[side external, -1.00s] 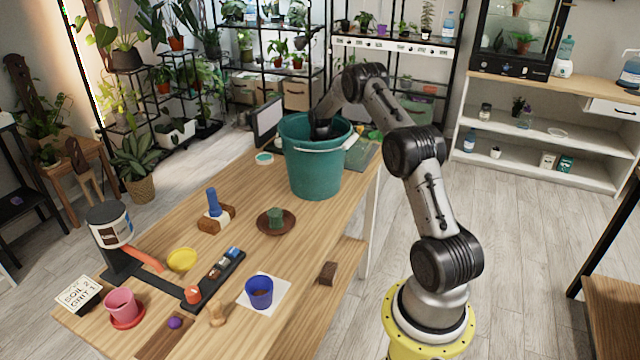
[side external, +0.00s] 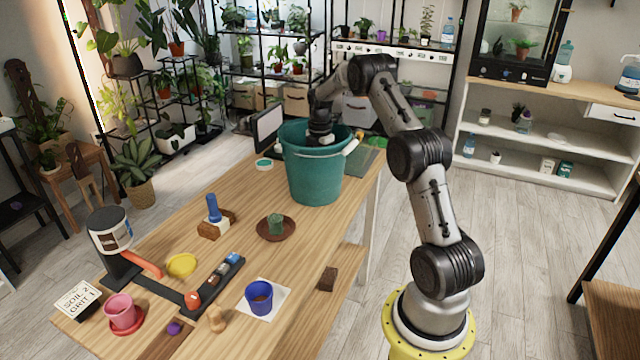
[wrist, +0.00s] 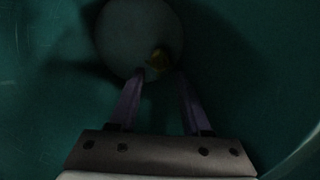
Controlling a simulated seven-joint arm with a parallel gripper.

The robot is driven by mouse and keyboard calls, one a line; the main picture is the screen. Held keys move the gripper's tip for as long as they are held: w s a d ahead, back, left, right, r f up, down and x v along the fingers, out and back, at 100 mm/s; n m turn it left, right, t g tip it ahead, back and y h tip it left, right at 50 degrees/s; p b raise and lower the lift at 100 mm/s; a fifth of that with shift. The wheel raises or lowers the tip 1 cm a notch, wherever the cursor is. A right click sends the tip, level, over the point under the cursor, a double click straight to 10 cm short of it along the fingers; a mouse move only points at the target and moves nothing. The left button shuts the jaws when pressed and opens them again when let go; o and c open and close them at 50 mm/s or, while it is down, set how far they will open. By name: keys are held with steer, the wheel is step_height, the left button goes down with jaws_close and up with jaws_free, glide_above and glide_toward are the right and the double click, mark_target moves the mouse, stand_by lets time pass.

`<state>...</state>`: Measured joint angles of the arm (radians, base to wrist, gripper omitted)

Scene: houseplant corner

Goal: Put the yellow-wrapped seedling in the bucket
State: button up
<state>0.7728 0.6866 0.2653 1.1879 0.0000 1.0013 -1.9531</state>
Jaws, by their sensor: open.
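The teal bucket (side external: 314,170) stands upright at the far end of the wooden table. My arm reaches over its rim, and my gripper is down inside it, its fingers hidden by the wall in the side view. In the wrist view my gripper (wrist: 160,73) is open, its two fingers apart. The picture is dark, and I cannot make out any leaves.
A small green plant on a brown saucer (side external: 276,238) stands in front of the bucket. A blue pot (side external: 259,298), a yellow dish (side external: 181,265), a pink pot (side external: 120,307) and a black rack (side external: 215,285) fill the nearer table. The bucket's pale handle grip (side external: 351,147) is close to my arm.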

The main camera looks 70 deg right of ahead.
step_height(320, 180, up, 5)
stand_by(0.5)
